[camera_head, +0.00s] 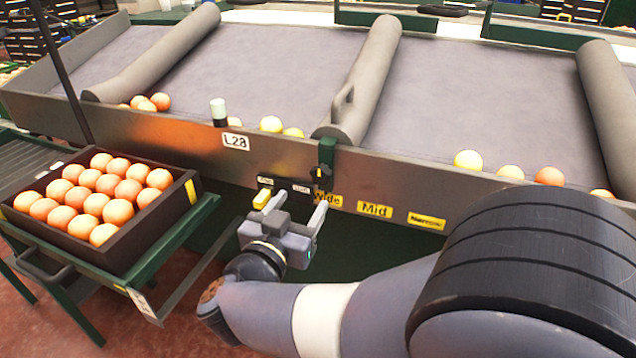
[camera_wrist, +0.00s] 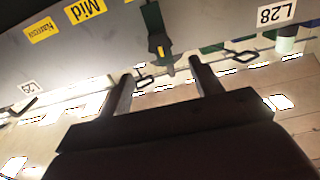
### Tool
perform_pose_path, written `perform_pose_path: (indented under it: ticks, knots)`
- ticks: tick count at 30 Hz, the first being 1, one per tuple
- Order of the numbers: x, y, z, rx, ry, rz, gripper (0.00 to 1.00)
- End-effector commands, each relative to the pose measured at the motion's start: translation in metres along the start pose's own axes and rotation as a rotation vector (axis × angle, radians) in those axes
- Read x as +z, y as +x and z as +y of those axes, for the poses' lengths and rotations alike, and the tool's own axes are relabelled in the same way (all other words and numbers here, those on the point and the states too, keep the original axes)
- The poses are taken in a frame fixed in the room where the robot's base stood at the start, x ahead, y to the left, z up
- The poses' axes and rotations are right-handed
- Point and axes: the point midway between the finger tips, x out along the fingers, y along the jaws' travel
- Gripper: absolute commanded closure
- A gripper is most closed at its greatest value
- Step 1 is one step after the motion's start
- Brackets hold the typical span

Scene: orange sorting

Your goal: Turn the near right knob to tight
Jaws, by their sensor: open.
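A dark knob (camera_head: 320,172) sits on the front of the metal sorting bench, below a green post (camera_head: 327,150), just above the "Wide" label (camera_head: 328,199). In the wrist view the knob (camera_wrist: 158,46) shows upside down with a yellow mark on it, at the end of the dark post. My gripper (camera_head: 293,203) is open and empty in front of the bench, a little below and left of the knob in the head view. In the wrist view its two fingers (camera_wrist: 160,72) stand apart, with the knob's tip between and beyond them. I see no contact. Which setting the knob points to is unclear.
"Mid" (camera_head: 375,210) and "Narrow" (camera_head: 426,221) labels lie right of the knob. Small labels (camera_head: 301,188) sit left of it, too small to read. A dark crate of oranges (camera_head: 150,231) stands on a green stand at left. Several fruits lie along the bench's front wall.

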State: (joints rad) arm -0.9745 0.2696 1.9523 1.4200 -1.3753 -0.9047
Motion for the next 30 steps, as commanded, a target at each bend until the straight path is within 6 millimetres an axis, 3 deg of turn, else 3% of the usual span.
perform_pose_path:
  ticks: [9,15,29,30]
  knots:
    - [0.003,0.054,0.001,0.003,0.001,0.001,0.39]
    - [0.002,0.08,0.001,0.001,0.0,0.0,0.39]
    - [0.0,0.09,0.0,-0.002,-0.001,0.001,0.39]
    - [0.0,0.09,0.0,-0.002,-0.001,0.0,0.42]
